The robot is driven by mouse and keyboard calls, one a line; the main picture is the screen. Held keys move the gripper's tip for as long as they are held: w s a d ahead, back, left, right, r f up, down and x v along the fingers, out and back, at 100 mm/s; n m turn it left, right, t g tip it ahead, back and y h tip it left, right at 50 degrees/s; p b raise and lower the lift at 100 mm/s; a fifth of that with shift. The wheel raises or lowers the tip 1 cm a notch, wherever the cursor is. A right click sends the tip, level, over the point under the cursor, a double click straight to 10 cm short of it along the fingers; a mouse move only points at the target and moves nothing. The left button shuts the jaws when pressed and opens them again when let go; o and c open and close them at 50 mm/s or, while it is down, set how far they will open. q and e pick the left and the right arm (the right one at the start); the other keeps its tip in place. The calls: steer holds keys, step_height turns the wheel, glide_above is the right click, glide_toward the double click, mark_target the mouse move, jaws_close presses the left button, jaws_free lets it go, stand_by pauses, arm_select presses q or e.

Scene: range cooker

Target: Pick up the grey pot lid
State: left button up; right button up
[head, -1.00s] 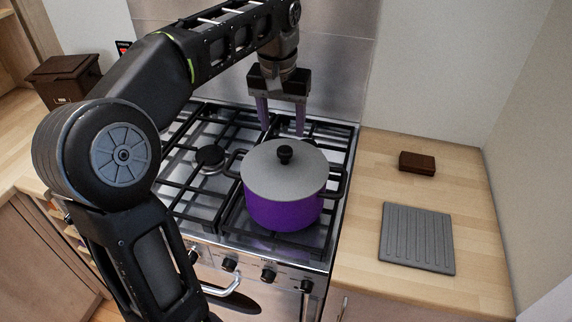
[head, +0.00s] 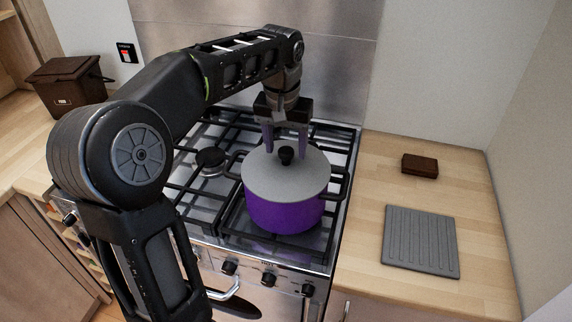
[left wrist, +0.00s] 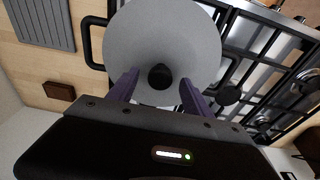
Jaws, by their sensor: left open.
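The grey pot lid (head: 262,178) with a black knob (head: 286,155) sits on the purple pot (head: 283,213) on the cooker. My left gripper (head: 286,153) points down at the lid's far side, with its two fingers apart near the knob. In the left wrist view, the lid (left wrist: 165,45) fills the upper middle, and the knob (left wrist: 160,77) shows between and slightly beyond the open fingers (left wrist: 157,84). I cannot tell whether the fingertips touch the lid. The fingers hold nothing. My right gripper is not in view.
The pot stands on the black hob grates (head: 193,186), with its side handles sticking out. To the right, a grey ridged board (head: 420,240) and a small brown box (head: 420,166) lie on the wooden worktop (head: 365,225). A steel splashback (head: 335,75) rises behind the cooker.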

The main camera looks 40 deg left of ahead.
arm_select(q)
steer(key=shift+f, duration=0.15)
steer(key=shift+c, duration=0.4)
jaws_close()
stand_by(0.5)
stand_by(0.8)
